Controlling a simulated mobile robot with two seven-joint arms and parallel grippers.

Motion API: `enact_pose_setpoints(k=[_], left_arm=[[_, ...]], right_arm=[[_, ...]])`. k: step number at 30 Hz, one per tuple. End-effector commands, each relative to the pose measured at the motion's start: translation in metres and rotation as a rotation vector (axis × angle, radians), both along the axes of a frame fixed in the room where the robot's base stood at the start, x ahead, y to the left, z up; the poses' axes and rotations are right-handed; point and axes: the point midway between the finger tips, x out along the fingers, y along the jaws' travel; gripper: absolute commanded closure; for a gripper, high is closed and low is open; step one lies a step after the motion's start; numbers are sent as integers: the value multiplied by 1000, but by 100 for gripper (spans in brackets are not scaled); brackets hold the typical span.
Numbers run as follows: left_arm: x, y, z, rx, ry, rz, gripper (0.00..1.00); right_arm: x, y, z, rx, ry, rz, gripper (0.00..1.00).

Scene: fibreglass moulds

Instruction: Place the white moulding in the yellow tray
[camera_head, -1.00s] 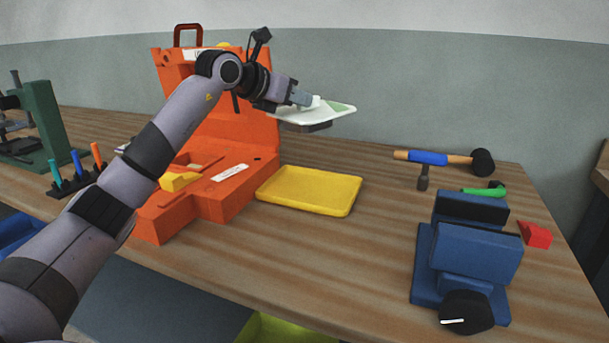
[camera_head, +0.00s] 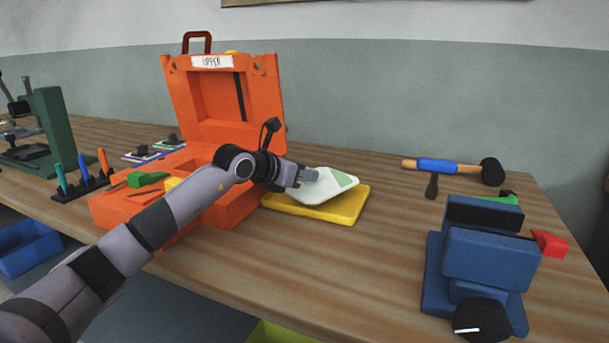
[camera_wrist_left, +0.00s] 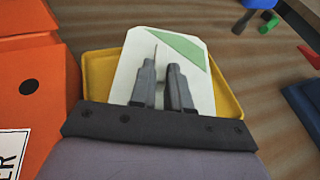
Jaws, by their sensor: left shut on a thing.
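The white moulding (camera_head: 324,186), a flat pale piece with a green corner patch, is over the yellow tray (camera_head: 335,213) in the head view. My left gripper (camera_head: 306,177) is shut on its near-left part. In the left wrist view the fingers (camera_wrist_left: 163,88) lie over the white moulding (camera_wrist_left: 150,50), and the yellow tray's rim (camera_wrist_left: 97,75) shows on both sides of it. The moulding hides much of the tray floor. I cannot tell whether it touches the tray. My right gripper is not in view.
An open orange mould case (camera_head: 228,105) stands left of the tray, close to my left arm. A blue vise (camera_head: 480,260), a hammer (camera_head: 450,168) and a red block (camera_head: 549,243) are at the right. Bare wooden bench (camera_head: 390,240) lies between tray and vise.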

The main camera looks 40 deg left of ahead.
Motion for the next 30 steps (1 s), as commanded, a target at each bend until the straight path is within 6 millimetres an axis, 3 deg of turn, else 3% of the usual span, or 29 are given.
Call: enact_pose_setpoints(k=[8,9,11,23,30], left_arm=[[0,0,-1,0,-3,0,100],[0,0,-2,0,-1,0,77],[0,0,-1,0,-1,0,58],[-1,1,3,0,-1,1,58],[-30,5,13,6,-1,1,58]], right_arm=[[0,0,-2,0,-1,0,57],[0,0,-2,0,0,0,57],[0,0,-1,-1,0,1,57],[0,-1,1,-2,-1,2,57],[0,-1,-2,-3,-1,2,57]])
